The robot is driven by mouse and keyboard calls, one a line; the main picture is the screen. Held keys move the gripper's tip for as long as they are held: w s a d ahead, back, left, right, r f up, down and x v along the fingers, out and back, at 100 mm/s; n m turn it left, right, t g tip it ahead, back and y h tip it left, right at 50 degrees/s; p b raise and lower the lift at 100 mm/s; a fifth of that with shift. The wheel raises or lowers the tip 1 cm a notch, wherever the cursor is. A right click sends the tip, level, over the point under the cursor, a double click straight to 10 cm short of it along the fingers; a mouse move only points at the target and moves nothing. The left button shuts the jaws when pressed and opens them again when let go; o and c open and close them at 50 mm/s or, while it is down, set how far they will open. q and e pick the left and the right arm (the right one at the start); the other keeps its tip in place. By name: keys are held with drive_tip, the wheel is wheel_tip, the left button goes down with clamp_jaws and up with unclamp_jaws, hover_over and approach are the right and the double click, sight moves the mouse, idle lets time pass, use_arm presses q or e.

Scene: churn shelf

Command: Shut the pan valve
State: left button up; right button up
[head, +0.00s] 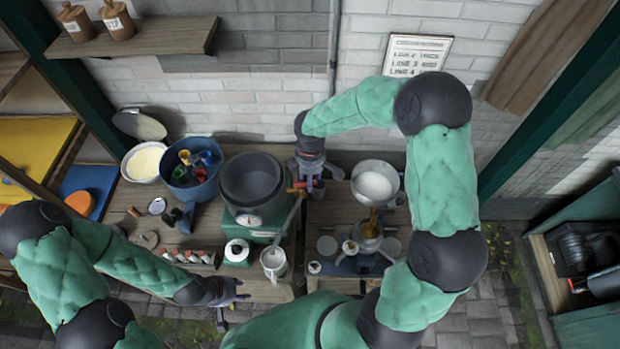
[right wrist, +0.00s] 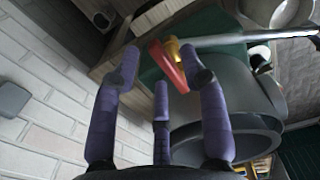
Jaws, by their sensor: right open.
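A red valve lever (head: 297,186) sits to the right of a dark grey round pan (head: 251,180). In the right wrist view the red lever (right wrist: 167,66) stands beside a yellow brass piece (right wrist: 176,50), with the grey pan (right wrist: 230,110) to the right. My right gripper (head: 307,178) is open over the lever. In its wrist view, the lever lies just beyond and between the spread purple fingers (right wrist: 163,80), with no clear grip on it. My left gripper (head: 228,304) hangs low in front of the bench, its fingers apart and empty.
The brick wall closes the back.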

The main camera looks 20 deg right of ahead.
drive_tip(key=shift+f, duration=0.45)
clamp_jaws()
